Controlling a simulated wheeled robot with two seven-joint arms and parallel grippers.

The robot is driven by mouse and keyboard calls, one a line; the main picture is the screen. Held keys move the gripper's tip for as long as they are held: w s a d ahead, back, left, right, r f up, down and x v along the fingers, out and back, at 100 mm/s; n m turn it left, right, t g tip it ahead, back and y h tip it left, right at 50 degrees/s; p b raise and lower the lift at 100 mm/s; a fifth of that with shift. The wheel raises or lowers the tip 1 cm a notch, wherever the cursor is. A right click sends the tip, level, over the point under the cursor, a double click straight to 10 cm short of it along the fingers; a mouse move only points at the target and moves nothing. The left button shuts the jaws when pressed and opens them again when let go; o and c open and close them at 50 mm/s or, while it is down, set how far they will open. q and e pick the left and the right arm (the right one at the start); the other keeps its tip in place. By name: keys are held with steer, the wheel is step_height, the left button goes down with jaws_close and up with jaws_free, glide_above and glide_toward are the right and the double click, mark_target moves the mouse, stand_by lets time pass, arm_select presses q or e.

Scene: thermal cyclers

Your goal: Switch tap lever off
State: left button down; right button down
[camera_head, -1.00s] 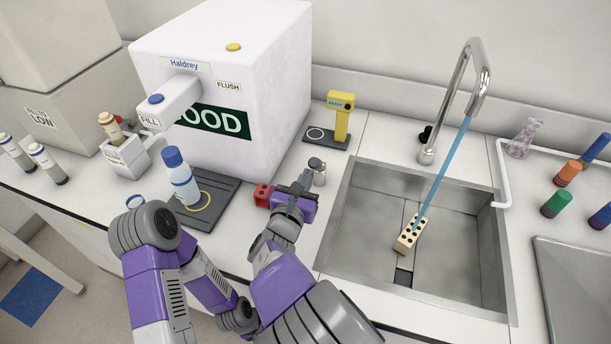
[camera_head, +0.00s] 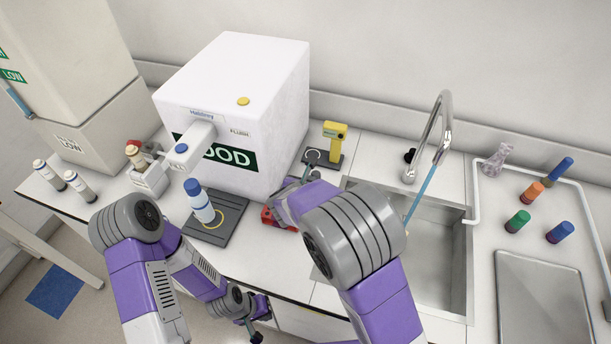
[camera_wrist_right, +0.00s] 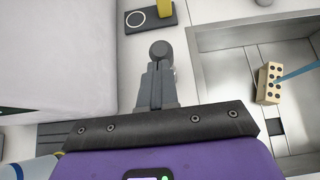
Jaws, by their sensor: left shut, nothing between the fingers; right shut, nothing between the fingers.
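The chrome tap (camera_head: 444,112) arches over the back of the sink, with a small black lever or knob (camera_head: 409,155) beside its base. A blue stream of water (camera_head: 421,193) runs from the spout; in the right wrist view the stream (camera_wrist_right: 298,73) reaches a pale block with dark holes (camera_wrist_right: 270,82) in the sink. My right gripper (camera_head: 307,174) is shut and empty, left of the sink and apart from the lever. My left gripper (camera_head: 252,328) is shut and empty, low before the counter.
The sink (camera_head: 456,262) is partly hidden by my right arm. A yellow device (camera_head: 333,137) stands behind my right gripper. A white machine (camera_head: 245,100), a blue-capped bottle (camera_head: 199,205) and a red rack (camera_head: 268,217) are to the left. Coloured vials and a grey tray (camera_head: 545,300) lie right.

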arm_select(q)
step_height(320, 180, up, 3)
steer(key=shift+f+p, duration=0.15)
steer(key=shift+p, duration=0.65)
arm_select(e)
steer(key=shift+w+d+r+g, duration=0.2)
steer(key=shift+w, duration=0.2)
steer(key=shift+w+d+r+g, duration=0.15)
steer(key=shift+w+g, duration=0.05)
steer(key=shift+w, duration=0.2)
steer(key=shift+w+r, duration=0.15)
steer(key=shift+w, duration=0.1)
steer(key=shift+s, duration=0.1)
arm_select(q)
steer(key=shift+s+d, duration=0.1)
steer(key=shift+s, duration=0.45)
arm_select(e)
steer(key=s+f+v, duration=0.1)
steer(key=v, duration=1.2)
